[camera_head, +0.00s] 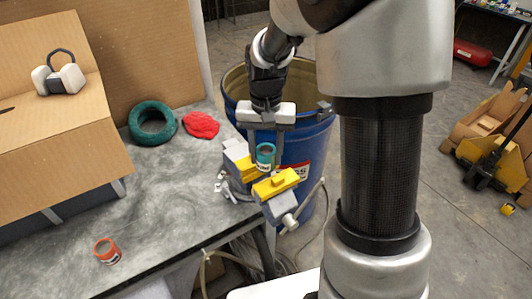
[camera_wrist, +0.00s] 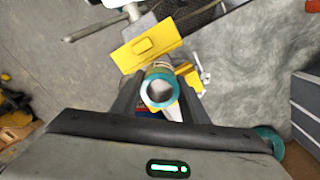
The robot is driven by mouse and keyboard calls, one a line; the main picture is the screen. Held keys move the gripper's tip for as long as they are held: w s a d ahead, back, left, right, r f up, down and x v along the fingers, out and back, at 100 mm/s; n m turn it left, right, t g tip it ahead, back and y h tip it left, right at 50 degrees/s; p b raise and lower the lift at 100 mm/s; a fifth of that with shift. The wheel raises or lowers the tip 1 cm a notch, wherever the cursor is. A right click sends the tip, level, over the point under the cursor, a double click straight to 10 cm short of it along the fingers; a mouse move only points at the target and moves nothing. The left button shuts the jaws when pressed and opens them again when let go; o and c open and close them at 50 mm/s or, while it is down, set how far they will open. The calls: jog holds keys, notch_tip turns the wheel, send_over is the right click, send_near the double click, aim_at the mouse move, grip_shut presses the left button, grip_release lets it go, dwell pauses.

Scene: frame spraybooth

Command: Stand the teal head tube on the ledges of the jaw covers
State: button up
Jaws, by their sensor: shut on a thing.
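The teal head tube (camera_head: 265,156) is a short ring-like tube with a pale label, held upright between my fingers in the head view. My gripper (camera_head: 266,153) is shut on it, pointing down over the vise. The tube also shows end-on in the wrist view (camera_wrist: 160,89). The yellow jaw covers sit on the vise, one behind the tube (camera_head: 240,165) and one in front (camera_head: 275,184). The tube is at the gap between them. I cannot tell whether its lower end touches the ledges, which are mostly hidden.
An orange tube (camera_head: 107,251) stands on the grey workbench (camera_head: 160,210). A cardboard box (camera_head: 60,150) fills the left. A blue barrel (camera_head: 310,140) stands behind the vise.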

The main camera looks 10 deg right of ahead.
jog(key=shift+f+b, duration=0.9)
jog(key=shift+f, duration=0.35)
jog(key=o, duration=1.3)
